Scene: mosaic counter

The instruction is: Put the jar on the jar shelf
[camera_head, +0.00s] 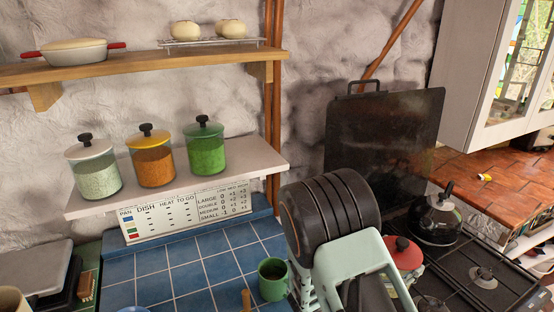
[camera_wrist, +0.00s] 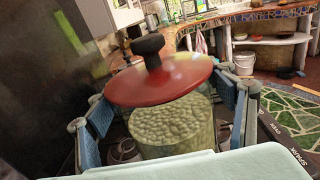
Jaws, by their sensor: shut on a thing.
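The jar is glass with a red lid (camera_head: 403,251) and a black knob. In the wrist view the jar (camera_wrist: 172,128) holds pale green, bean-like contents and stands between the two blue-padded fingers of my gripper (camera_wrist: 168,112). My gripper is shut on it. In the head view the jar is right of my pale green gripper body, over the stove area, and its lower part is hidden. The pale jar shelf (camera_head: 248,163) is on the wall at left, away from my gripper. It bears a white-lidded jar (camera_head: 94,168), an orange jar (camera_head: 151,157) and a green jar (camera_head: 205,146).
A wooden shelf (camera_head: 130,66) with a casserole (camera_head: 74,51) is above the jar shelf. A green mug (camera_head: 272,279) stands on blue tiles below. A dark upright panel (camera_head: 380,140) and a black kettle (camera_head: 435,218) are at right. The jar shelf's right end is bare.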

